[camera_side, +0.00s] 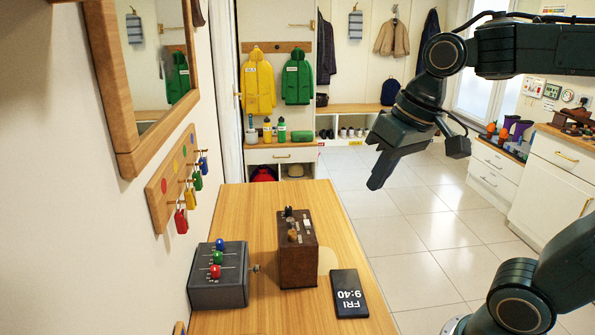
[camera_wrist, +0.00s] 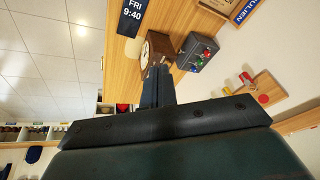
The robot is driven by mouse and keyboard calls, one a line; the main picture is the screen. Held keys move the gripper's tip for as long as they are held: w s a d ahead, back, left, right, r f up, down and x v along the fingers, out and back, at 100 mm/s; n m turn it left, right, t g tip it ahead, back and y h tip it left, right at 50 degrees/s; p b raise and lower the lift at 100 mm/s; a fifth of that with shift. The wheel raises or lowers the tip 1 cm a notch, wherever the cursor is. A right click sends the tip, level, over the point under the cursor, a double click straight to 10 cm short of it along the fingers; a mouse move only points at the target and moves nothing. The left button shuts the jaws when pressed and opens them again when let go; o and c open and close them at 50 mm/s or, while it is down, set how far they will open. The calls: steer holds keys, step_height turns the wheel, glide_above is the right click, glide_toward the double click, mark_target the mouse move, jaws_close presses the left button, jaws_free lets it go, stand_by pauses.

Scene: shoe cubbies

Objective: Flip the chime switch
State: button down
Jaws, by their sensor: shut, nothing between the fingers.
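A brown wooden box (camera_side: 298,262) stands on the table with small controls on its top: a dark upright piece (camera_side: 288,211), a tan knob (camera_side: 293,236) and small pale plates. I cannot read which control is the chime switch. In the wrist view the brown box (camera_wrist: 163,43) shows a pale round face on its side and is partly hidden behind my fingers. My gripper (camera_side: 375,184) is shut and empty, in the air to the right of the box and above it, beyond the table's right edge. Its closed fingers (camera_wrist: 157,72) point toward the box in the wrist view.
A grey box (camera_side: 218,290) with blue, green and red sliders stands left of the brown box. A black display (camera_side: 348,293) reading FRI 9:40 lies to its right. Keys (camera_side: 181,221) hang from a wall board at left. The table's far part (camera_side: 255,200) is clear.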

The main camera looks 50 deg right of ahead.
steer(key=w+d+m+g, duration=0.3)
steer(key=w, duration=0.9)
steer(key=m+g, duration=0.2)
steer(key=m, duration=0.1)
glide_above(306, 220)
steer(key=d, duration=0.1)
step_height(306, 220, down, 4)
steer(key=shift+w+d+f+m+y, duration=0.35)
steer(key=shift+w+f, duration=0.2)
steer(key=shift+w, duration=0.25)
steer(key=shift+f, duration=0.15)
steer(key=f, duration=0.4)
steer(key=s+a+f, duration=0.1)
steer(key=f, duration=0.8)
steer(key=shift+s+a+f, duration=0.15)
steer(key=shift+f, duration=0.15)
steer(key=shift+f, duration=0.1)
